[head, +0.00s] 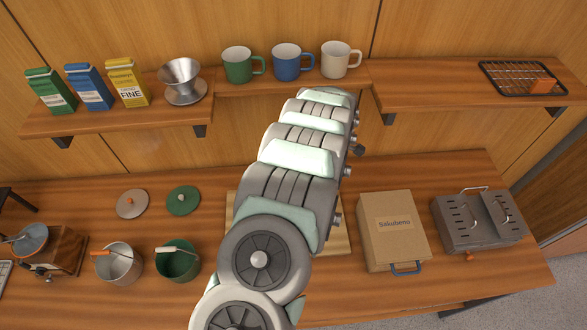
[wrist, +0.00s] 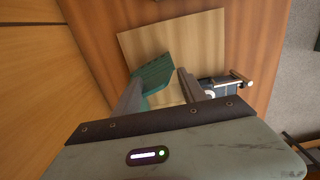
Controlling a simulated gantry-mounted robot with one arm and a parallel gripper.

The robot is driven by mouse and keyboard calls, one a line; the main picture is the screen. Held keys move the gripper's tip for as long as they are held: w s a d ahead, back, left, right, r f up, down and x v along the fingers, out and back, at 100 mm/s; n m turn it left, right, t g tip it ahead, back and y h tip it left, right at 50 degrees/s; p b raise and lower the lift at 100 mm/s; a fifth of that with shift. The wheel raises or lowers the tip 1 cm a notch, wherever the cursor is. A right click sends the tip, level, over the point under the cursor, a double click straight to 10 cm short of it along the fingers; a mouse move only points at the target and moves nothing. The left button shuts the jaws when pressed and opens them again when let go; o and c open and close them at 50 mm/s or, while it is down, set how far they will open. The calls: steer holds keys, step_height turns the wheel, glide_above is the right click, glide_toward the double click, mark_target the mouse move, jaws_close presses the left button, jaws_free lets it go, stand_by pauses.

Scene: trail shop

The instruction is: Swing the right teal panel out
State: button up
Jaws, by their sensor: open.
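A dark teal panel (wrist: 155,74) shows in the wrist view, over a pale wooden board. My gripper (wrist: 160,78) is open, with one grey finger on each side of the panel's visible part. I cannot tell whether either finger touches it. The fingers hide parts of the panel, and I cannot make out its hinge or a second panel. In the head view my arm covers the middle of the counter and hides my gripper and most of what is below.
The pale board (head: 340,236) lies on the counter (head: 453,172). A cardboard box (head: 389,240) and a grey metal stove (head: 470,230) stand to the right. A white pot (head: 119,268) and green pot (head: 178,266) stand left. A shelf (head: 240,90) with mugs runs behind.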

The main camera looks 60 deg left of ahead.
step_height(320, 180, up, 9)
steer(key=p, duration=0.3)
steer(key=shift+f, duration=0.25)
